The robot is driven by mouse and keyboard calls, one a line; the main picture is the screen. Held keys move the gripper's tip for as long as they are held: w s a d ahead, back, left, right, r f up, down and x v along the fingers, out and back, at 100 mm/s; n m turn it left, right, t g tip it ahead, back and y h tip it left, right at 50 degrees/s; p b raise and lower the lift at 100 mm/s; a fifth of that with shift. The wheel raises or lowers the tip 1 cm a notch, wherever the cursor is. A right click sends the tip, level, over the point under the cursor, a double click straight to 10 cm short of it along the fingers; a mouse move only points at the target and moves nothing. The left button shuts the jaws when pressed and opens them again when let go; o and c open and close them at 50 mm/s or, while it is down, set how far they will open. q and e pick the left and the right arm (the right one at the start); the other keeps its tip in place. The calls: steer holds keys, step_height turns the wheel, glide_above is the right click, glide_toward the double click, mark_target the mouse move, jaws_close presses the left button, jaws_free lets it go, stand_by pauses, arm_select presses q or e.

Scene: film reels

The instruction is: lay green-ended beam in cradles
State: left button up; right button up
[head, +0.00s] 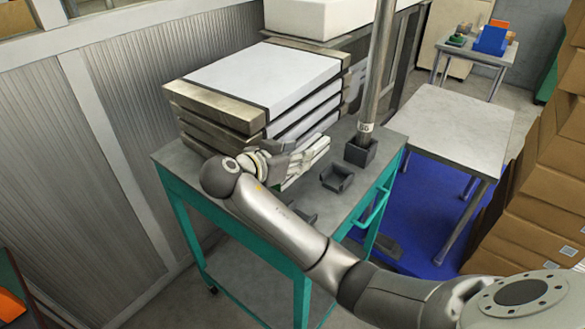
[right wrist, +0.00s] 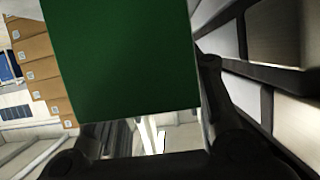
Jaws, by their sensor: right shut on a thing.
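My right gripper (head: 310,156) is over the teal-framed cart's grey top, beside the stack of slabs. It is shut on the green-ended beam, whose flat green face (right wrist: 125,55) fills the middle of the right wrist view, between the fingers. In the head view only a little green shows under the hand, and most of the beam is hidden. A dark open cradle (head: 337,177) sits on the cart top, just right of the hand. Another dark piece (head: 301,216), perhaps a second cradle, is partly hidden by my arm. My left gripper is not in view.
A tall grey post (head: 378,70) stands in a dark square socket (head: 360,152) behind the cradle. Stacked white-and-brown slabs (head: 265,78) fill the cart's back left. A pale table (head: 460,128) and cardboard boxes (head: 548,190) stand to the right.

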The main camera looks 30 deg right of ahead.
steer(key=shift+w+d+f, duration=0.15)
steer(key=shift+w+f, duration=0.6)
steer(key=shift+f, duration=0.1)
steer(key=shift+w+f+p, duration=0.1)
steer(key=shift+f+p, duration=0.25)
steer(key=shift+f, duration=1.25)
steer(key=shift+f, duration=0.1)
steer(key=o, duration=0.8)
steer(key=shift+f, duration=0.15)
steer(key=shift+c, duration=0.2)
steer(key=o, duration=0.5)
